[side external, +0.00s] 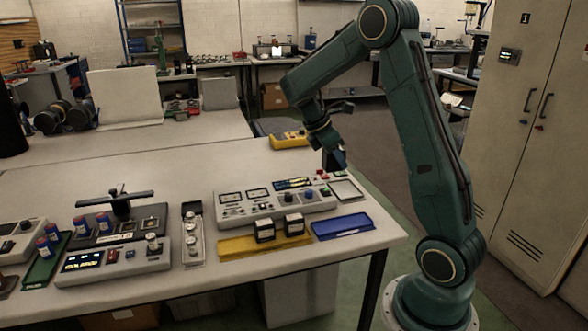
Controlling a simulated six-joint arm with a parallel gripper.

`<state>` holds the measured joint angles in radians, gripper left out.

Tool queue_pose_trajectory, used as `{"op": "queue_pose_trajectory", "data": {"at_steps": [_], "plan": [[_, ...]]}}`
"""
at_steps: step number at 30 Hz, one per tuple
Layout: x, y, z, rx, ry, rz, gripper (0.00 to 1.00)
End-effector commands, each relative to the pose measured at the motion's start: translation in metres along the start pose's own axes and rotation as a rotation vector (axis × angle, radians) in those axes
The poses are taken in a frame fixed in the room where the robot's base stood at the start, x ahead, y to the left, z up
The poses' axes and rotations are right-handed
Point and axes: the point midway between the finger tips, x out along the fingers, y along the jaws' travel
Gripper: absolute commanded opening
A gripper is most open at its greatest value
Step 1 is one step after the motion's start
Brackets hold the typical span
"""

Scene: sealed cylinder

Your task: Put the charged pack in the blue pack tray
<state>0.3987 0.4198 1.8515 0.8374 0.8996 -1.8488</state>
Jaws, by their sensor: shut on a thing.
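My gripper (335,160) is at the back right of the bench, above the area behind a pale square pad (345,189). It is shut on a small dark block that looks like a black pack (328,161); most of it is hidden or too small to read. The blue pack tray (342,227) lies empty near the bench's front right edge, in front of and below my gripper. Two black packs with pale tops, a left one (264,230) and a right one (293,225), stand upright on a yellow tray (235,246) left of the blue tray.
A grey console (275,203) with meters, a display and knobs stands behind the yellow tray. A yellow meter (289,140) lies at the back. Further left are a narrow rack (193,235), another console (113,264) and several blue cylinders. A tall cabinet (530,130) stands right.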

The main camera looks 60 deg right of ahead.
Motion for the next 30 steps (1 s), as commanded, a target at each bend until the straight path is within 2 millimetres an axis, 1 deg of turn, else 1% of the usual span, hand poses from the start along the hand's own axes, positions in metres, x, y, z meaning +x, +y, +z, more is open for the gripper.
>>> {"op": "queue_pose_trajectory", "data": {"at_steps": [4, 8, 24, 27, 30], "plan": [[0.011, 0.0, -0.006, -0.002, -0.002, -0.003, 0.0], [0.028, -0.001, -0.015, -0.002, -0.001, -0.004, 0.0], [0.115, -0.001, -0.066, -0.001, -0.002, -0.004, 0.0], [0.126, -0.001, -0.073, 0.0, 0.0, -0.003, 0.0], [0.132, 0.0, -0.076, 0.001, 0.0, -0.002, 0.0]]}}
